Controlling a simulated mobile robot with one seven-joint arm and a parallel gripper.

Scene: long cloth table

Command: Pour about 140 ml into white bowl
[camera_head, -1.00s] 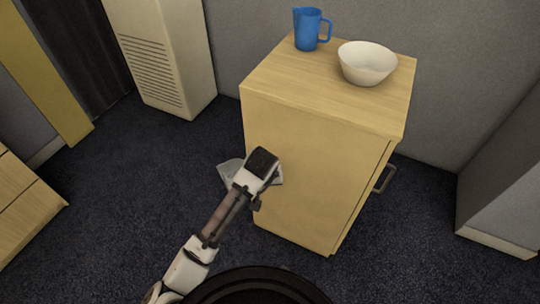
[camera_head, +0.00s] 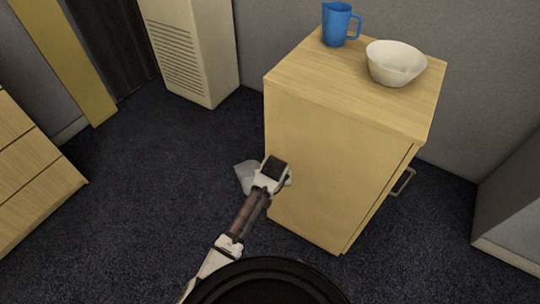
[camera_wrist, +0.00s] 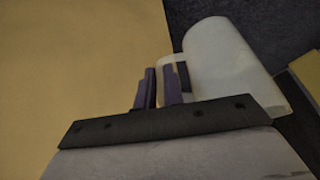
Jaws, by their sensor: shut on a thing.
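The white bowl (camera_head: 397,63) stands upright on the wooden cabinet top, near its right side. Its inside looks plain, and I cannot make out any contents. My gripper (camera_wrist: 160,88) is shut on a pale, rounded vessel (camera_wrist: 232,65), seemingly by a handle at its side. In the head view this pale vessel (camera_head: 247,177) shows partly, beside my wrist and in front of the cabinet's left side, well below the top. Its opening and contents are hidden. The gripper is apart from the bowl.
A blue jug (camera_head: 340,24) stands left of and behind the bowl. The cabinet (camera_head: 330,150) has a handle (camera_head: 403,181) on its right side. A pale vented unit (camera_head: 190,50) stands at the back left, and wooden drawers (camera_head: 30,170) at the left. Dark carpet is open between.

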